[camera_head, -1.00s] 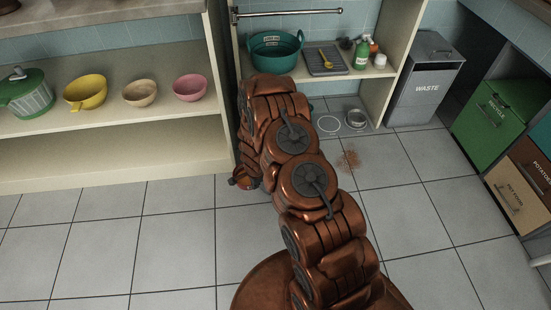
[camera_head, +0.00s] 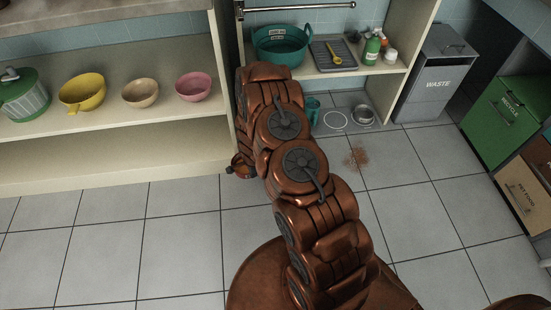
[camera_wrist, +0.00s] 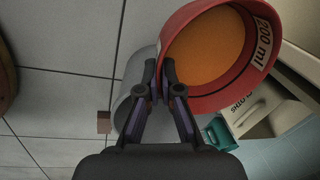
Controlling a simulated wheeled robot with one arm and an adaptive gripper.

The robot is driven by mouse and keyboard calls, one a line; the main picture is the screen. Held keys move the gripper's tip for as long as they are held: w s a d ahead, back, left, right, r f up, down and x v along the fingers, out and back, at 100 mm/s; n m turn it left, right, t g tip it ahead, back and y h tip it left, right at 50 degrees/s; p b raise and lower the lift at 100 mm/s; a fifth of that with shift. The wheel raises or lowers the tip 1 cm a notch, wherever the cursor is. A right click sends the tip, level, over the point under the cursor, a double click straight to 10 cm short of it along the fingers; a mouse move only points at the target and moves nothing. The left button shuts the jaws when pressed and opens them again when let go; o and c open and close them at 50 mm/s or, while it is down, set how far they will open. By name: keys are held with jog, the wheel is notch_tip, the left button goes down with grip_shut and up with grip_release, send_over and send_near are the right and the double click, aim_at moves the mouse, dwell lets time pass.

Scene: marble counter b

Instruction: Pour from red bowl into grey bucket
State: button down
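A grey rounded container, seemingly the grey bucket (camera_wrist: 128,92), shows below and to the left of the bowl, partly covered by the bowl and fingers. Its opening is hidden.
A shelf (camera_head: 110,120) at left carries a yellow bowl (camera_head: 83,92), a wooden bowl (camera_head: 140,93) and a pink bowl (camera_head: 193,86). A teal tub (camera_head: 282,45) stands on the back shelf. Left floor is clear.

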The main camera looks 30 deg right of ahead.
jog(key=shift+w+r, duration=0.15)
jog(key=shift+w+a+r, duration=0.15)
jog(key=shift+w+r, duration=0.1)
jog(key=shift+w, duration=0.05)
jog(key=shift+w+a+r+n, duration=0.15)
jog(key=shift+a+r+n, duration=0.1)
jog(key=shift+n, duration=0.05)
jog(key=shift+a, duration=0.1)
jog(key=shift+w+a+r, duration=0.15)
jog(key=shift+w+r, duration=0.25)
jog(key=shift+r, duration=0.15)
jog(key=shift+a+r+n, duration=0.25)
jog(key=shift+a+n, duration=0.15)
